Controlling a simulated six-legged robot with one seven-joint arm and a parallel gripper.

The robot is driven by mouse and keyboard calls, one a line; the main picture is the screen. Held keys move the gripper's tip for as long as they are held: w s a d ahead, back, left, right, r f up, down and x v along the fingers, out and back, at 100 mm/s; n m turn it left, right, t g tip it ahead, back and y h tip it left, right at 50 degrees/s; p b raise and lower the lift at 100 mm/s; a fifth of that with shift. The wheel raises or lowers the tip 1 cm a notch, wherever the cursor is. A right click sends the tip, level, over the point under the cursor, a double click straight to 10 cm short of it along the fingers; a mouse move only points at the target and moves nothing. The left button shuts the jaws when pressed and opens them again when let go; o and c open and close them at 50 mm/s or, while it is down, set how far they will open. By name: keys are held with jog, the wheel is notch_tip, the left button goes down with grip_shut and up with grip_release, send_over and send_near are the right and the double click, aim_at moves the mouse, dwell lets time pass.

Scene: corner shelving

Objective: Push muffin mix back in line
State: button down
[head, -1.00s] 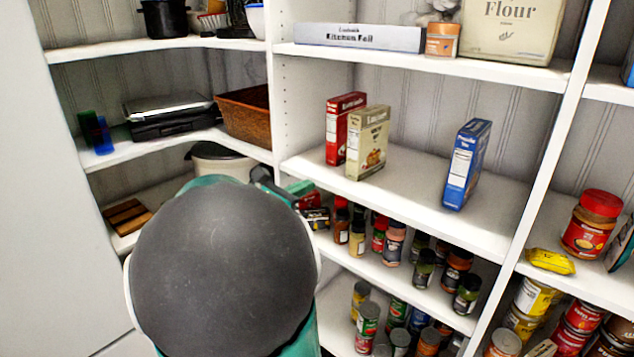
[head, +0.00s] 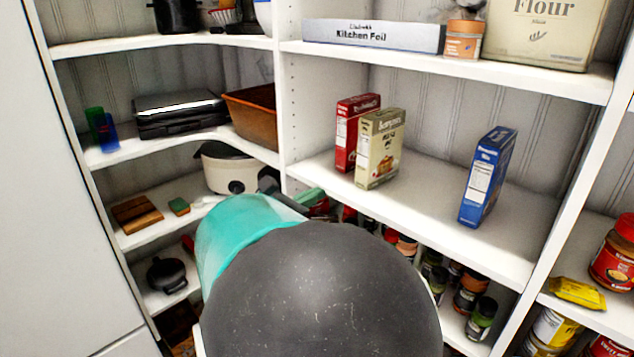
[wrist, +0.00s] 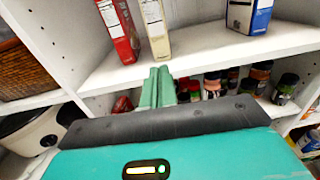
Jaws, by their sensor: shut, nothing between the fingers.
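Three boxes stand upright on the middle shelf (head: 415,205): a red box (head: 350,122), a beige box (head: 381,148) and a blue box (head: 487,177). The beige box has a food picture and stands just right of the red one, closer to the shelf's front edge. I cannot read for sure which box is the muffin mix. In the wrist view the beige box (wrist: 155,28) and the red box (wrist: 120,30) show only their lower parts. My gripper (head: 312,196) is shut and empty. Its green fingers (wrist: 157,86) appear below the beige box, near the shelf front, apart from it.
Spice jars (head: 470,290) crowd the shelf below. A white upright (head: 562,190) bounds the right side. The shelf between the beige and blue boxes is clear.

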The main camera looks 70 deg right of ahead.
aim_at(362, 171)
jog(key=x, duration=1.2)
jog(key=shift+s+d, duration=0.25)
jog(key=x, duration=0.3)
jog(key=shift+s+d, duration=0.15)
jog(key=shift+d, duration=0.25)
jog(key=shift+a, duration=0.1)
